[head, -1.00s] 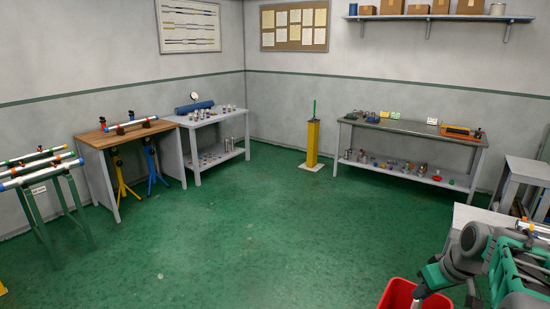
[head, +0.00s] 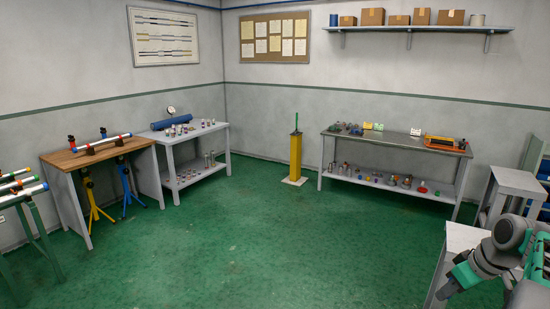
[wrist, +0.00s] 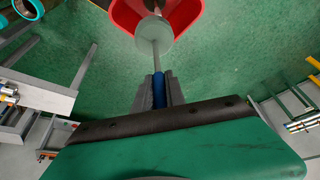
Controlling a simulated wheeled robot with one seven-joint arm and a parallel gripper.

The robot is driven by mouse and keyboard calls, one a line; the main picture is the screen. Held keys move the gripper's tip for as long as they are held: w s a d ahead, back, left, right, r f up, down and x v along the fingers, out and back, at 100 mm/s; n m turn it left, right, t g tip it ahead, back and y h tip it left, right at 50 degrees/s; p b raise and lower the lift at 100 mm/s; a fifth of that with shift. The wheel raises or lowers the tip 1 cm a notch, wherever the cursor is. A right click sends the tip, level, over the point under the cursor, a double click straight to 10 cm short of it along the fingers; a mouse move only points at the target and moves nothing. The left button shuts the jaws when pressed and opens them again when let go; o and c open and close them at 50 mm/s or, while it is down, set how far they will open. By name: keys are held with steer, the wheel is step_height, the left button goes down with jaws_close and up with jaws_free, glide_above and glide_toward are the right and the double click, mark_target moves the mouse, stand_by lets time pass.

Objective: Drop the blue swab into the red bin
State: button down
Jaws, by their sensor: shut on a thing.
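My gripper (wrist: 159,92) is shut on the blue swab (wrist: 159,86), with its blue handle between the dark fingers in the wrist view. A thin grey shaft runs from the handle to a pale round head. The red bin (wrist: 187,14) stands on the green floor at the top of the wrist view. The swab's head overlaps the bin's near side in that picture; I cannot tell its height above the bin. In the head view, my arm is at the lower right, the swab cannot be made out and the bin is out of view.
A grey table (head: 455,240) stands close to my arm at the lower right. A metal bench (head: 392,140) with small parts and a yellow post (head: 295,155) stand at the back. A wooden workbench (head: 62,161) is at the left. The middle floor is clear.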

mark_target(444, 307)
step_height(444, 307, down, 5)
steer(key=b, duration=0.4)
steer(key=shift+s+d+f, duration=0.15)
steer(key=shift+f, duration=0.05)
steer(key=c, duration=1.3)
jaws_free()
